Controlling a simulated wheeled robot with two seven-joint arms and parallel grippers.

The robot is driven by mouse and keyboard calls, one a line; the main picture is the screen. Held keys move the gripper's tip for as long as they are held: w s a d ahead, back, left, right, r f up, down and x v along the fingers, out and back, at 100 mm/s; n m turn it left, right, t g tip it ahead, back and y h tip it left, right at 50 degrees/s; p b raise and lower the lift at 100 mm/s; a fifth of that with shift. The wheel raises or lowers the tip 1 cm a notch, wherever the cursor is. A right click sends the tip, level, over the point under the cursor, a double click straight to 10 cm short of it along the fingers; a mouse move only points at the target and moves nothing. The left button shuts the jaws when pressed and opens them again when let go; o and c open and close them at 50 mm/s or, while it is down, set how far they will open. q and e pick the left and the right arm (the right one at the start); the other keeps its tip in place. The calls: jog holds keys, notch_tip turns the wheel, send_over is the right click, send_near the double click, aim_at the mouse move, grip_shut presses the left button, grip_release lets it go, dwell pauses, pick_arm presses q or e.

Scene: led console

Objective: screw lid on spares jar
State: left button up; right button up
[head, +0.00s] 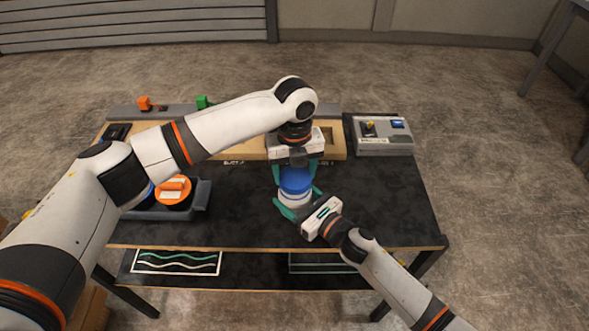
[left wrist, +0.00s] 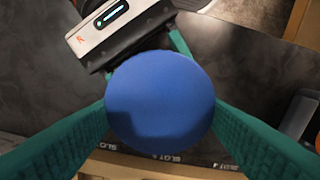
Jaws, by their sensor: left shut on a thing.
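The blue lid (head: 296,180) sits at the top of the pale spares jar (head: 294,201) on the dark table. My left gripper (head: 297,175) comes from above with its teal fingers shut on the lid, one on each side. In the left wrist view the round lid (left wrist: 160,104) fills the space between the fingers. My right gripper (head: 299,205) reaches in from the front right, its teal fingers around the jar's body. Whether they press on it is hard to see. The lid hides the jar's mouth, so I cannot tell how the threads sit.
A wooden slotted board (head: 334,141) lies along the table's back. A grey switch box (head: 383,146) stands at the back right. A dark tray (head: 203,196) with an orange-topped round item (head: 173,192) is at the left. The table's right side (head: 395,200) is clear.

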pick_arm(q)
jog(key=shift+f, duration=0.55)
pick_arm(e)
jog(key=c, duration=0.5)
pick_arm(q)
jog(key=m, duration=0.5)
jog(key=shift+d+m, duration=0.15)
jog(key=shift+m, duration=0.25)
jog(key=m, duration=0.7)
jog(key=shift+s+d, duration=0.1)
jog(key=shift+d, duration=0.05)
jog(key=o, duration=0.9)
jog(key=shift+o, duration=0.2)
